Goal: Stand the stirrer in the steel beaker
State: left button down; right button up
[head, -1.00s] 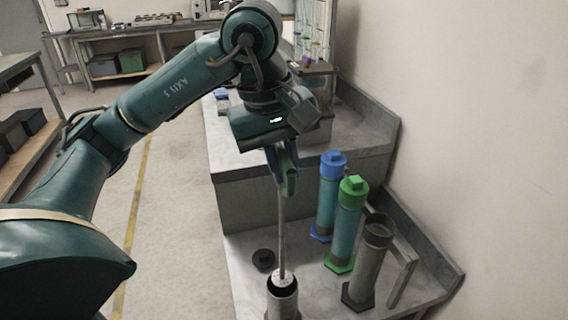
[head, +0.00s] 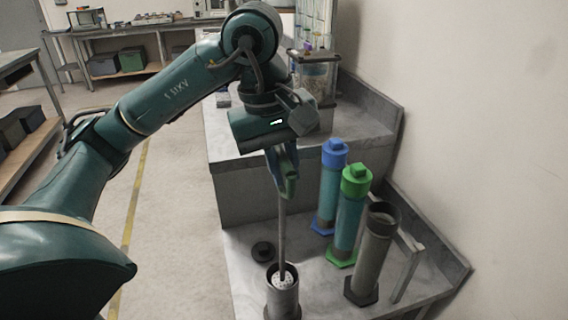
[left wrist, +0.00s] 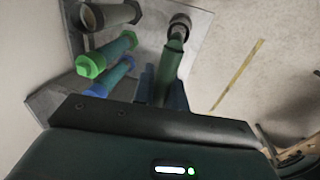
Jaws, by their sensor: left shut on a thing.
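The stirrer is a thin grey rod (head: 282,235) with a green handle (head: 290,188) at its top and a pale perforated disc (head: 284,281) at its foot. My left gripper (head: 282,172) is shut on the green handle and holds the stirrer nearly upright. The steel beaker (head: 283,302) stands below on the lower bench, partly cut off by the picture's bottom edge. The disc shows within the beaker's mouth; its exact depth is hard to tell. In the left wrist view the handle (left wrist: 173,55) lines up with the beaker (left wrist: 180,22). My right gripper is out of view.
Right of the beaker stand a blue-capped cylinder (head: 330,190), a green-capped cylinder (head: 349,220) and an open grey cylinder (head: 372,258). A black round piece (head: 263,251) lies just behind the beaker. A raised bench step (head: 250,195) rises behind. Clear floor lies left.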

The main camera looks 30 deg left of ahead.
pick_arm(q)
jog(key=shift+f+b, duration=0.55)
jog(key=shift+f, duration=0.25)
jog(key=shift+f+b, duration=0.3)
jog(key=shift+f, duration=0.05)
jog(key=shift+f+b, duration=0.45)
jog(key=shift+f, duration=0.1)
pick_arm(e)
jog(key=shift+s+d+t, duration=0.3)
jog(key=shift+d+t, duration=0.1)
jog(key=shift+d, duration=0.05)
pick_arm(q)
jog(key=shift+f, duration=0.1)
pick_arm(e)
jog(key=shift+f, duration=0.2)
